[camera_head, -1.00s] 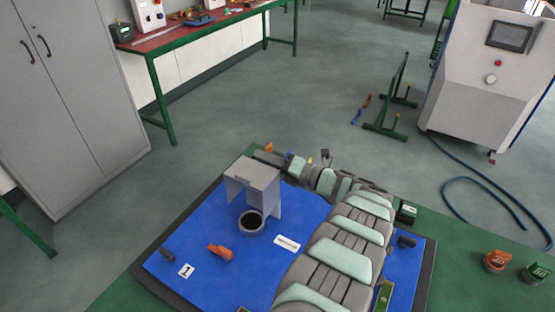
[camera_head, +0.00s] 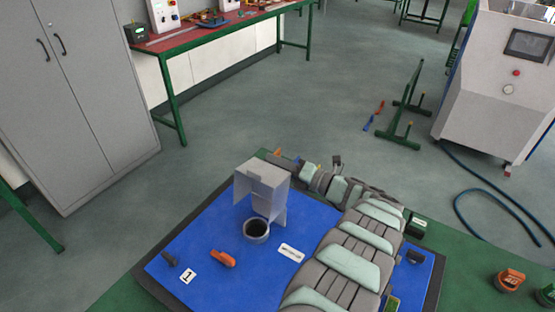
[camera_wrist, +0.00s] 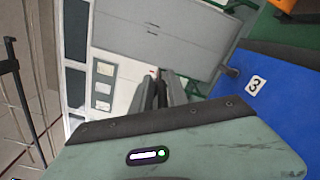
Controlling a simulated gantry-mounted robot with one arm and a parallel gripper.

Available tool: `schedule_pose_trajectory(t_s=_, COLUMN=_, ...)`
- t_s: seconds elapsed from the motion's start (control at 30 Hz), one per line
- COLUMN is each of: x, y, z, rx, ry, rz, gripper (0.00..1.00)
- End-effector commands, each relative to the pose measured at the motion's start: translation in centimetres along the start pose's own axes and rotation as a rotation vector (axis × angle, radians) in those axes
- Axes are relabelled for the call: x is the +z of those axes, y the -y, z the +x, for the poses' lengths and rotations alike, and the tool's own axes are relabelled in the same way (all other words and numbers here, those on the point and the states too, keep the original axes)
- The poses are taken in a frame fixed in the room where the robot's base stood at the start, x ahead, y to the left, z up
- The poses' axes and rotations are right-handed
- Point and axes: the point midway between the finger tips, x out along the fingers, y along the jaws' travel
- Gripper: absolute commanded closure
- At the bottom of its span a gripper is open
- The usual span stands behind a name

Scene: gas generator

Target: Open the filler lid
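A short round grey filler neck (camera_head: 256,230) with a dark opening stands on the blue panel. A grey bent-plate piece (camera_head: 262,174) stands close behind it; whether this is the filler lid I cannot tell. My segmented arm crosses the panel's right part and bends left towards the back edge. My gripper is not clear in the head view, where its end lies beyond the grey piece. In the wrist view the dark tips of my gripper (camera_wrist: 163,76) lie close together; whether a gap remains I cannot tell. No object shows clearly between them.
A grey cabinet (camera_head: 75,90) and red-topped bench (camera_head: 205,36) stand behind across open floor.

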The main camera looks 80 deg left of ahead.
Motion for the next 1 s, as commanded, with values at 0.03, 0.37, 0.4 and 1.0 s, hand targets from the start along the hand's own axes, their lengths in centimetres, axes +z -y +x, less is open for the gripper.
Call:
schedule_pose_trajectory(t_s=0.03, x=-0.8, y=0.4, z=0.1, rx=-0.002, ry=-0.010, rz=0.009, gripper=0.79)
schedule_pose_trajectory(t_s=0.37, x=-0.6, y=0.3, z=0.1, rx=-0.001, ry=-0.009, rz=0.006, gripper=0.67)
schedule_pose_trajectory(t_s=0.4, x=-0.5, y=0.3, z=0.1, rx=-0.001, ry=-0.009, rz=0.006, gripper=0.67)
schedule_pose_trajectory(t_s=1.0, x=-0.2, y=0.4, z=-9.6, rx=-0.006, ry=-0.003, rz=0.003, gripper=0.67)
